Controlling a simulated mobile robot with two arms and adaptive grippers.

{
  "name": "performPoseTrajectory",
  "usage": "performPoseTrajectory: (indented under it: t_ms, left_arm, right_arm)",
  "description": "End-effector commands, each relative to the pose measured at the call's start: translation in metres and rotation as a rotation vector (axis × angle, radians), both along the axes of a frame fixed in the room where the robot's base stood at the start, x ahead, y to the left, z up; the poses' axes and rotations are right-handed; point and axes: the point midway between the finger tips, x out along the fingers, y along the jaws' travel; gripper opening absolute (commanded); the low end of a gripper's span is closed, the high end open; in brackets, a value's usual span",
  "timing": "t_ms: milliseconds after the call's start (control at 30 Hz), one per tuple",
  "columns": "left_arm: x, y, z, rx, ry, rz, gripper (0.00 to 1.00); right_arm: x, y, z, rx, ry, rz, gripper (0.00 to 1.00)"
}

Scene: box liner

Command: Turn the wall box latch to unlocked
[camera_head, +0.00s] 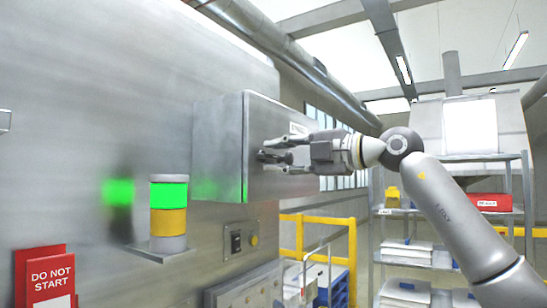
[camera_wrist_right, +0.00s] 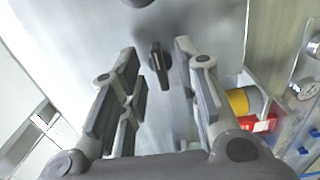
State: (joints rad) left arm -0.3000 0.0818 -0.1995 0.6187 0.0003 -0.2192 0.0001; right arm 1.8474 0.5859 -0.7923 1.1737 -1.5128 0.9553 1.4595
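The grey metal wall box (camera_head: 219,150) juts from the large metal panel in the head view. Its latch (camera_wrist_right: 160,66) is a dark, elongated knob on the door face in the wrist view; it points roughly along the fingers. My right gripper (camera_head: 272,155) is in front of the box door. In the right wrist view, the gripper's two fingers (camera_wrist_right: 156,62) are apart, with the latch between them in the picture. A gap shows on each side of the latch, so the fingers do not grip it. My left gripper is not in view.
A signal light (camera_head: 168,212) with lit green and yellow sections stands left of the box. A red DO NOT START sign (camera_head: 46,275) is at lower left. A yellow railing (camera_head: 320,222) and loaded shelves (camera_head: 455,157) stand behind and right.

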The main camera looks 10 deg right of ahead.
Motion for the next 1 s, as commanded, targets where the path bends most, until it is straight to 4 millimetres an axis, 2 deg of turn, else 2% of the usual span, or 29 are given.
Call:
performPoseTrajectory:
  t_ms: [200, 433, 600, 1000]
  left_arm:
    - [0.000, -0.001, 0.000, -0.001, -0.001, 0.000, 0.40]
    - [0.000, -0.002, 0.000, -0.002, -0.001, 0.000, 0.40]
    - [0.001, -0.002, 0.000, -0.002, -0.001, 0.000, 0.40]
    - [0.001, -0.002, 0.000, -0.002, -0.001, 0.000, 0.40]
  right_arm:
    - [-0.034, -0.036, 0.000, 0.001, -0.003, -0.005, 0.30]
    - [-0.060, -0.063, 0.000, 0.003, -0.001, -0.004, 0.30]
    - [-0.069, -0.070, 0.000, 0.001, 0.000, -0.002, 0.30]
    - [-0.069, -0.071, 0.000, 0.002, -0.001, -0.002, 0.30]
